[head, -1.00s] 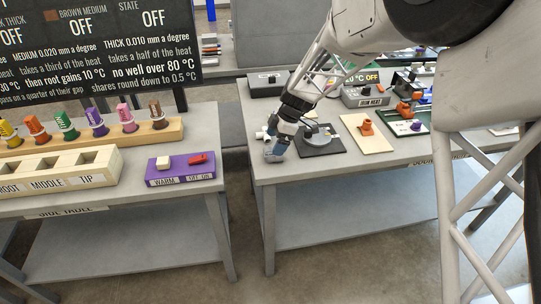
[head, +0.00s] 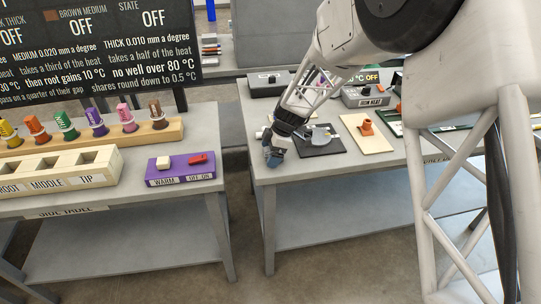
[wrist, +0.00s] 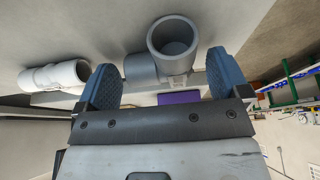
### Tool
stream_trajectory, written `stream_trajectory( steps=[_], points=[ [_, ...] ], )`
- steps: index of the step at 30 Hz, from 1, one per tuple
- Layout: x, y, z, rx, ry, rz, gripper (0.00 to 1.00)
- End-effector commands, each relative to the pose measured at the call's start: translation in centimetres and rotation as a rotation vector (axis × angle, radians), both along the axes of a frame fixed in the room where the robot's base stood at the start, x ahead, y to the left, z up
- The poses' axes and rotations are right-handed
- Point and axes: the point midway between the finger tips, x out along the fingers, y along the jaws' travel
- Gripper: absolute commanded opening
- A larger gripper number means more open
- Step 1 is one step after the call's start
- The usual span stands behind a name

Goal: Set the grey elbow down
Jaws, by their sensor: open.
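The grey elbow (wrist: 172,58) shows in the wrist view between and just beyond the fingers, with one round socket facing the camera. My gripper (wrist: 163,82) is open, its blue fingers apart on either side of the elbow; a gap shows at the right finger. I cannot tell whether the left finger touches it. The elbow seems to lie on the bench top, but its underside is hidden. In the head view my gripper (head: 273,156) is low at the left front corner of the right bench (head: 262,172), and the elbow cannot be made out there.
A white fitting (wrist: 55,76) lies left of the fingers in the wrist view. In the head view, a black mat (head: 320,147) is right of my gripper, then a cream board with an orange fitting (head: 366,127). A floor gap separates the side table (head: 100,195).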

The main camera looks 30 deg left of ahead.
Motion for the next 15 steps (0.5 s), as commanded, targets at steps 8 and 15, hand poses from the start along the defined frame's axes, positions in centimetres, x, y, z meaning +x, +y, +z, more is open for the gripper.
stream_trajectory(
  steps=[8,15],
  points=[
    [0.01,-0.01,0.02,0.000,0.000,0.000,0.94],
    [0.01,-0.01,0.02,0.000,0.000,0.000,0.60]
  ],
)
